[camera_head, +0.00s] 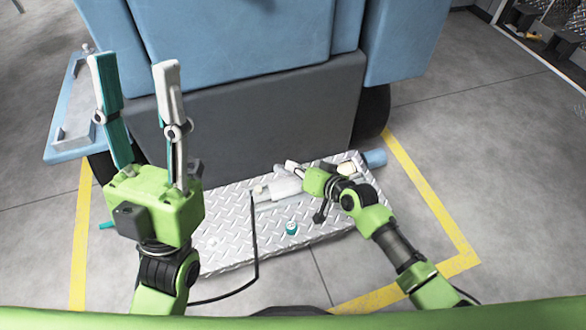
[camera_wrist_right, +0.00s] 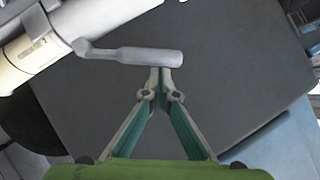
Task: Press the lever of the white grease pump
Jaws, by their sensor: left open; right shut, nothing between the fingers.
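The white grease pump (camera_head: 284,186) lies on the metal tread-plate platform, partly hidden by my right gripper and arm. In the right wrist view its cream and grey cylinder (camera_wrist_right: 42,45) crosses the upper left. Its grey lever (camera_wrist_right: 145,56) sticks out to the right from the cylinder. My right gripper (camera_head: 293,166) is shut and empty over the pump. In the right wrist view its fingertips (camera_wrist_right: 161,70) are right at the lever; I cannot tell whether they touch. My left gripper (camera_head: 131,62) is open and empty, fingers pointing up, left of the platform and away from the pump.
The tread-plate platform (camera_head: 228,225) sits before a large blue and grey machine (camera_head: 250,110). A small teal fitting (camera_head: 291,228) stands on it. A black hose (camera_head: 256,240) runs over its front edge. Yellow floor lines (camera_head: 430,200) flank it; open floor lies to the right.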

